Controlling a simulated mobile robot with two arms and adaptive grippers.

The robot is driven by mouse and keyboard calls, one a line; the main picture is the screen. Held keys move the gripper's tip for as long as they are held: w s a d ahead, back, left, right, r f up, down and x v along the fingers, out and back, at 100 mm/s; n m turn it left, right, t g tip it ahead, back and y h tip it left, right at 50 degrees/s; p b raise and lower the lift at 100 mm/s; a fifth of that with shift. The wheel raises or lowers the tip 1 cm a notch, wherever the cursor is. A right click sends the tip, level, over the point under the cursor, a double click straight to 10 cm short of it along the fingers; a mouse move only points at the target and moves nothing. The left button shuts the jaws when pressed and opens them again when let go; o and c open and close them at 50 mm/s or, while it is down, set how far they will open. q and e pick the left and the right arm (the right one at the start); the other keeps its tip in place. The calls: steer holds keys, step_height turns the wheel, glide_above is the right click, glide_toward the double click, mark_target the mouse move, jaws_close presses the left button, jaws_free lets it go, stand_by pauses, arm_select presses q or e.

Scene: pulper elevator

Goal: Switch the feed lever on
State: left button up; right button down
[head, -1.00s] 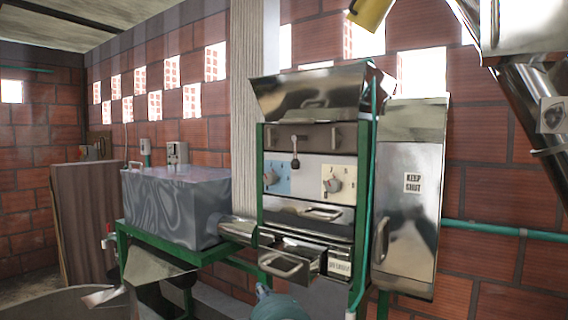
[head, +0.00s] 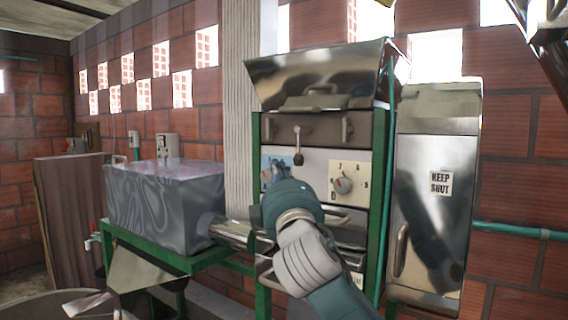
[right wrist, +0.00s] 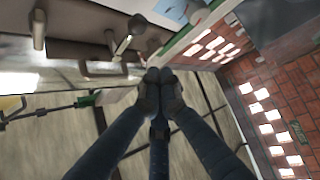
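In the right wrist view a metal lever with a round end (right wrist: 130,32) shows near the top, beyond the fingertips. My right gripper (right wrist: 159,76) has its dark fingers brought together at the tips, with nothing seen between them. It is apart from the lever. In the head view my right arm reaches up in front of the machine, below the lever, and hides the fingers. My left gripper is not in view.
A dial on a white panel (head: 342,184) is right of my arm; a blue dial panel (head: 268,163) is partly hidden. A tilted steel hopper (head: 318,75) overhangs the lever. A steel cabinet marked "KEEP SHUT" (head: 440,150) stands right. A grey metal box (head: 165,200) is left.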

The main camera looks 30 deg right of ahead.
steer(key=p+x, duration=0.4)
steer(key=x, duration=0.6)
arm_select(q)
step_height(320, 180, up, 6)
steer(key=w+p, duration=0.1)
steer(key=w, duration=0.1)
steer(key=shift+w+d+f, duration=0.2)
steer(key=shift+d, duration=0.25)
arm_select(e)
steer(key=s, duration=0.1)
steer(key=s+d+f, duration=0.2)
steer(key=shift+s, duration=0.2)
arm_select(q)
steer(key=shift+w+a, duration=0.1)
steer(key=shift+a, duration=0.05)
arm_select(e)
steer(key=shift+w+a, duration=0.1)
